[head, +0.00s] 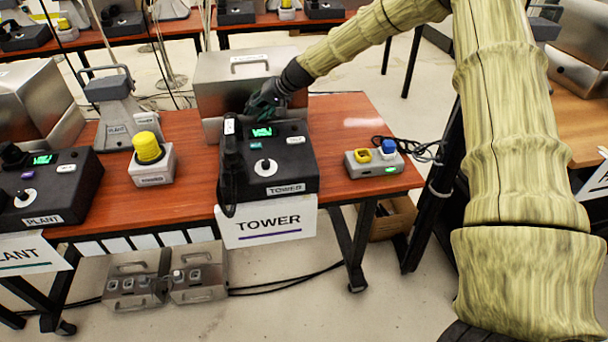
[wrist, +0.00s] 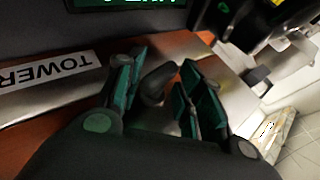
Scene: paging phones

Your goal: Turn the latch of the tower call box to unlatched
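The tower call box (head: 232,92) is a silver metal case with a handle on top, standing on the red-brown table behind the black TOWER phone. Its front is partly hidden by my gripper. My gripper (head: 266,103) is low in front of it, just behind the phone. In the wrist view a dark knob-like latch (wrist: 156,84) lies between the two green-padded fingers of my gripper (wrist: 162,72). The fingers stand apart, one on each side of it; I cannot tell whether either touches. A TOWER label (wrist: 45,72) shows upside down on the metal at left.
The black TOWER phone (head: 285,160) with handset and green screen stands close in front of my gripper. A grey box with yellow and blue buttons (head: 375,162) is at right, a yellow beacon (head: 148,147) at left. The table's right rear (head: 340,115) is clear.

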